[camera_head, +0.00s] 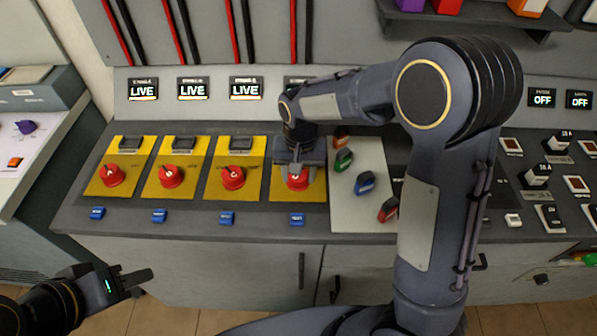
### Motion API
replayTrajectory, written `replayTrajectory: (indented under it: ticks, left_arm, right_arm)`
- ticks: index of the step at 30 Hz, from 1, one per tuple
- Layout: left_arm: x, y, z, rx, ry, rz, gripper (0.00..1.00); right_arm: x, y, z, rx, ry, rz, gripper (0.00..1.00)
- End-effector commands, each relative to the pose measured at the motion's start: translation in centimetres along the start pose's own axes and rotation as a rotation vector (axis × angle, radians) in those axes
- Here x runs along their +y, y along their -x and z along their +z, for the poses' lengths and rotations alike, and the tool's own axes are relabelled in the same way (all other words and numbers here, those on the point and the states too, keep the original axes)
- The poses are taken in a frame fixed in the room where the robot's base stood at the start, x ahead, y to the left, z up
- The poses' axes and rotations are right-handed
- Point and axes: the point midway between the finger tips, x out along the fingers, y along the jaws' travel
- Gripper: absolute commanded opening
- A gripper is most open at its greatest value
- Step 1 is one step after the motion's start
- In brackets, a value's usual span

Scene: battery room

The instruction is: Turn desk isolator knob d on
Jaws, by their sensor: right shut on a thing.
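Several red isolator knobs on yellow plates stand in a row on the desk. The fourth, rightmost red knob (297,182), which I take to be knob d, sits on its yellow plate (313,192). My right gripper (297,172) reaches down from above and is shut on this knob, covering its upper part. The display (297,80) above it is mostly hidden by my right arm, so its word cannot be read. My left gripper (136,279) is at the lower left, in front of the desk and away from the knobs; its jaw opening is unclear.
The other red knobs (113,175), (171,176) and (233,177) stand to the left, under displays reading LIVE. Blue tags (227,218) line the front. A pale panel (350,215) with coloured switches lies right of the knob. Displays (542,97) at right read OFF.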

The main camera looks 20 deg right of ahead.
Motion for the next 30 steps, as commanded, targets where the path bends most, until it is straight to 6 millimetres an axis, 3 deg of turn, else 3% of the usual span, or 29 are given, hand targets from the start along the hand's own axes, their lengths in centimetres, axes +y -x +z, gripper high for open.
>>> replayTrajectory:
  ticks: [30]
  left_arm:
    - [0.16,0.36,-0.18,0.0,0.0,0.0,0.36]
  right_arm:
    - [-0.07,0.1,-0.08,-0.027,0.956,-0.001,0.23]
